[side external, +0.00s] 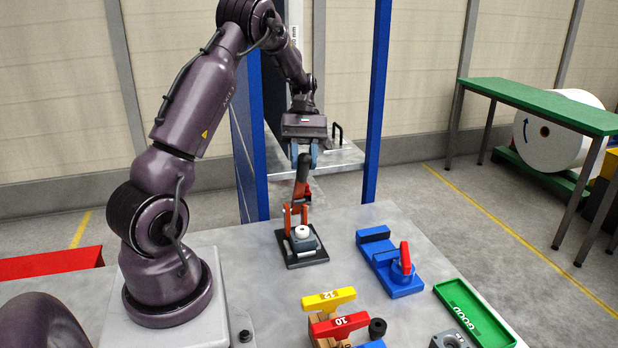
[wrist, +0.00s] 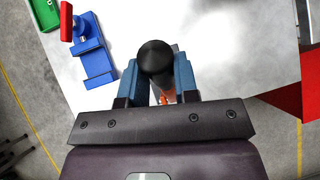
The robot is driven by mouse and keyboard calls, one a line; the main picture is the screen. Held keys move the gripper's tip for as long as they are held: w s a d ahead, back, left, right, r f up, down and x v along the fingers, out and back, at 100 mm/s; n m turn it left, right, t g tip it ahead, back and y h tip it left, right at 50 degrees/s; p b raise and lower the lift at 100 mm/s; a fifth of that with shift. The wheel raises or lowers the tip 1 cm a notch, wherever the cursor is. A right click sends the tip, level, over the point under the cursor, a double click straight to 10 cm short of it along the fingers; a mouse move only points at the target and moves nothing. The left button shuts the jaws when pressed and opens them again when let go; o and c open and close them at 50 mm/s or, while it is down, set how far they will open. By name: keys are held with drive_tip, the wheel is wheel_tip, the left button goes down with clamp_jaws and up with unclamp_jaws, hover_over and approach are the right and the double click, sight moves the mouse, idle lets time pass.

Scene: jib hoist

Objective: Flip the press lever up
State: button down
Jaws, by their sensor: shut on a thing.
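The press (side external: 300,246) stands on a black base plate on the grey table, with orange linkage arms and a grey block with a white round top. Its lever (side external: 301,176), with a black grip, points up, close to upright. My gripper (side external: 304,158) is above the press, pointing down, with its blue fingers around the upper end of the lever. In the wrist view the round black end of the lever grip (wrist: 156,60) sits between the two blue fingers, and my gripper (wrist: 157,80) is shut on it. A bit of orange linkage shows below; the rest of the press is hidden there.
A blue clamp fixture (side external: 391,262) with a red handle stands right of the press. Yellow and red numbered pieces (side external: 333,312) and a green tray marked GOOD (side external: 473,312) are nearer the front. Blue posts (side external: 376,100) rise behind the table.

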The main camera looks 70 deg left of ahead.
drive_tip(key=shift+a+r+h, duration=0.2)
drive_tip(key=shift+a+h, duration=0.3)
drive_tip(key=shift+a, duration=0.25)
drive_tip(key=shift+a+r+h, duration=0.15)
drive_tip(key=shift+a+h, duration=0.35)
drive_tip(key=shift+a, duration=0.2)
drive_tip(key=shift+a+r+h, duration=0.2)
drive_tip(key=shift+a+h, duration=0.3)
drive_tip(key=shift+a, duration=0.25)
drive_tip(key=c, duration=0.9)
unclamp_jaws()
drive_tip(key=shift+o, duration=0.2)
drive_tip(key=s+d+r, duration=0.9)
drive_tip(key=d+r, duration=0.1)
drive_tip(key=r, duration=0.3)
drive_tip(key=shift+s, duration=0.4)
